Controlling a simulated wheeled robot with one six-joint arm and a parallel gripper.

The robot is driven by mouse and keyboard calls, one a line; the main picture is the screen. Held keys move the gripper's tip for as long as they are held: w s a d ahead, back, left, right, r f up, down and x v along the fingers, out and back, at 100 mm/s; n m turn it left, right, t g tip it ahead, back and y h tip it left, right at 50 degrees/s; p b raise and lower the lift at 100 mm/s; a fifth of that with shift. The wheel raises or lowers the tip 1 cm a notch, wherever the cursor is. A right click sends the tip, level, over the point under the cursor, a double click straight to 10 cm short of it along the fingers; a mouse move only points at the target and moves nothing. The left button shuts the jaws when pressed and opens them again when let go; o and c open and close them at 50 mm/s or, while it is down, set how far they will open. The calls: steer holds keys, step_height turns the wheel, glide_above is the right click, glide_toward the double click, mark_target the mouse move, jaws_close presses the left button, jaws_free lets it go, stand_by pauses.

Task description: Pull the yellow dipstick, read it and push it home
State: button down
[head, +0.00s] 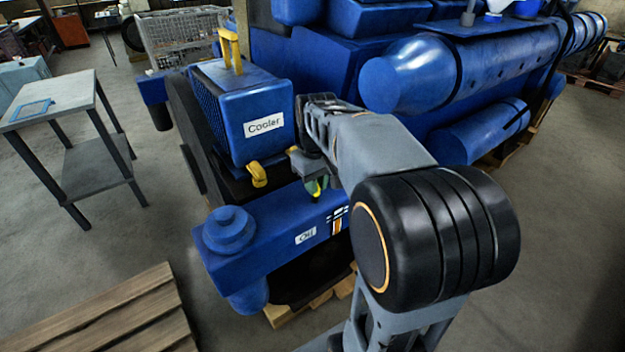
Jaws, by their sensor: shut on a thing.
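My gripper (311,172) points down over the blue oil housing labelled "Oil" (282,240), just right of the "Cooler" box. It is shut on a small yellow-green piece (315,190), which looks like the yellow dipstick's handle. The fingers and my arm hide most of it. I cannot tell whether the dipstick is seated or partly drawn out, and no reading on it shows.
The blue Cooler box (262,118) has a yellow handle (231,48) on top and a yellow tap-like part (257,175) low in front. A round blue cap (229,228) is at left. A grey table (62,100) and wooden pallet (110,318) stand left; floor between is clear.

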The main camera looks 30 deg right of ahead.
steer(key=shift+f, duration=0.2)
steer(key=c, duration=1.1)
jaws_free()
steer(key=shift+o, duration=0.2)
steer(key=shift+r, duration=0.1)
step_height(320, 180, up, 14)
steer(key=p, duration=0.1)
steer(key=shift+p, duration=0.4)
steer(key=shift+f, duration=0.2)
steer(key=s+a+f+t+p, duration=0.1)
steer(key=s+a+f, duration=0.3)
steer(key=f, duration=0.3)
steer(key=s+a+f+m+t+p, duration=0.1)
steer(key=s+a+f+t, duration=0.1)
steer(key=s+a+f, duration=0.3)
step_height(320, 180, down, 2)
steer(key=shift+s+a, duration=0.2)
